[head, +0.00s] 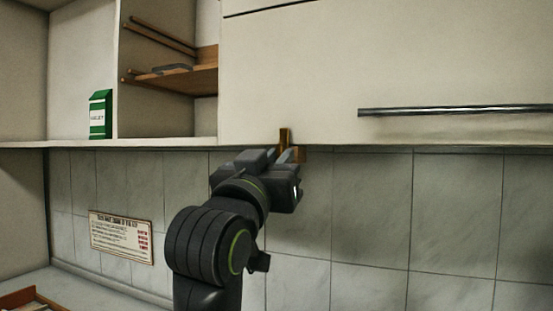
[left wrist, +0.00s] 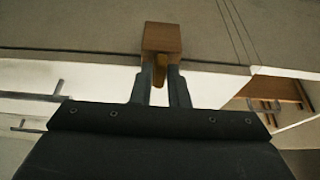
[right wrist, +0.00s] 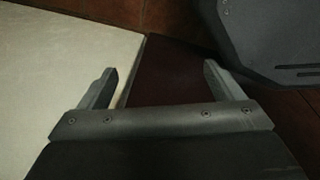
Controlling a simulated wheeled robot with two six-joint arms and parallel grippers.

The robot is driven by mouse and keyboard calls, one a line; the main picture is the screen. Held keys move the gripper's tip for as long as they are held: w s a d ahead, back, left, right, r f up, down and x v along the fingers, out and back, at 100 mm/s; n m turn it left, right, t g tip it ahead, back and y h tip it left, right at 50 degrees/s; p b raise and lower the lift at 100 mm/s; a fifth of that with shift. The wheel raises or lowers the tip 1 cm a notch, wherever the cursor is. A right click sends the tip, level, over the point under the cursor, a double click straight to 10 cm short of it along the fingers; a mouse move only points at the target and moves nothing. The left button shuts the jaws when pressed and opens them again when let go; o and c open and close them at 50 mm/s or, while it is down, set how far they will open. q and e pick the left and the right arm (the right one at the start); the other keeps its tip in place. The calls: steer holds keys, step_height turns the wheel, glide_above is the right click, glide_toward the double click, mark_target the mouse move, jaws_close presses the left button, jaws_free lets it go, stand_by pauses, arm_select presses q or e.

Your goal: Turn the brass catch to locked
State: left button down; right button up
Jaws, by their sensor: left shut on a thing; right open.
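The brass catch (head: 285,136) sits at the lower edge of the white cabinet door (head: 330,70), standing upright in the head view. My left gripper (head: 288,155) reaches up to it from below and is shut on it. In the left wrist view the catch (left wrist: 160,76) shows between the two fingers, in front of a wooden block (left wrist: 162,38). The fingers hide part of the catch. My right gripper (right wrist: 160,85) is open and empty in the right wrist view, low down near a pale surface and a dark red one.
A bar handle (head: 455,111) runs along the door at the right. A printed sign (head: 121,237) is on the tiled wall. The tiled wall right of my arm is clear.

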arm_select(q)
steer(key=shift+f, duration=0.1)
stand_by(0.3)
steer(key=c, duration=1.5)
jaws_free()
steer(key=shift+s, duration=0.1)
steer(key=b+v, duration=0.5)
steer(key=v, duration=1.2)
steer(key=shift+s+a, duration=0.1)
steer(key=shift+a, duration=0.05)
